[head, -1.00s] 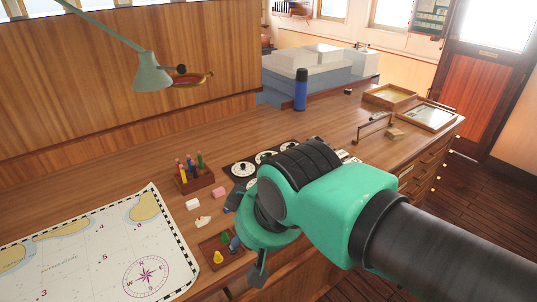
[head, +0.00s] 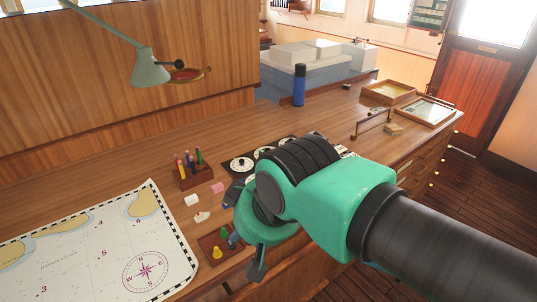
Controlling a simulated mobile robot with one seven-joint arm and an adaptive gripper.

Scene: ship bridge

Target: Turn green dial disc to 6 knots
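A black panel with several round white dials (head: 242,164) lies on the desk, partly hidden behind my arm. I cannot make out a green disc or any knot marks on the dials in view. My gripper (head: 244,232) is at the lower middle, over the desk's front edge, close to the dial panel. One dark finger points down beside a small tray, and another dark part shows at the panel's near left corner. The green wrist hides most of the gripper, and whether it touches anything is hidden.
A small tray (head: 212,240) holds yellow, green and blue pieces beside my gripper. A chart (head: 95,250) covers the left. A blue flask (head: 299,86) stands behind.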

